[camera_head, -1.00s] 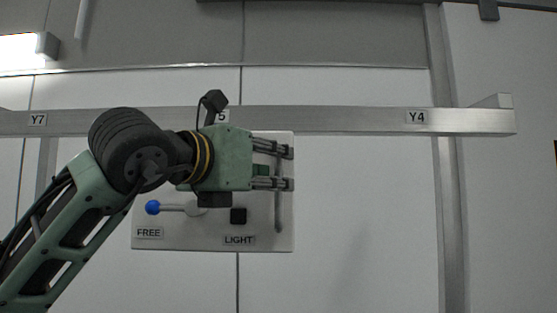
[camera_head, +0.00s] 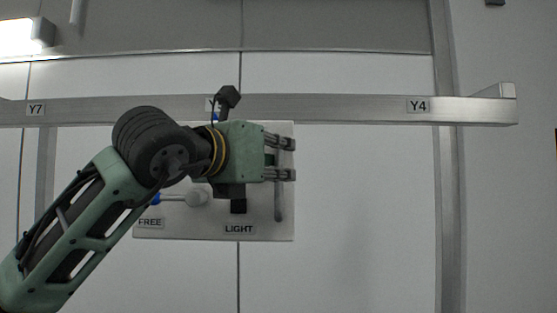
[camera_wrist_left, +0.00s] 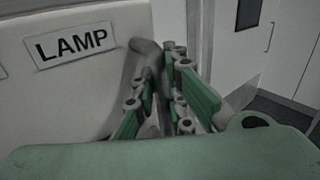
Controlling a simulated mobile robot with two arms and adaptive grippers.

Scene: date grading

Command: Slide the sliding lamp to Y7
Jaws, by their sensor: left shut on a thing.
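The sliding lamp's white panel (camera_head: 215,228) hangs at the rail, between the Y7 label (camera_head: 36,109) and the Y4 label (camera_head: 418,105). It carries a FREE lever (camera_head: 182,199) with a blue knob, mostly hidden by my arm, and a black LIGHT button (camera_head: 238,206). A grey upright handle (camera_head: 278,208) stands at its right edge. My left gripper (camera_head: 286,159) is shut on this handle. In the left wrist view the fingers (camera_wrist_left: 160,100) close around the handle, beside a LAMP label (camera_wrist_left: 70,45). My right gripper is not in view.
The metal rail (camera_head: 330,109) runs across the wall, with an end stop (camera_head: 495,91) at the right. A label near the panel's top is mostly covered by my wrist. The rail between Y7 and my arm looks clear.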

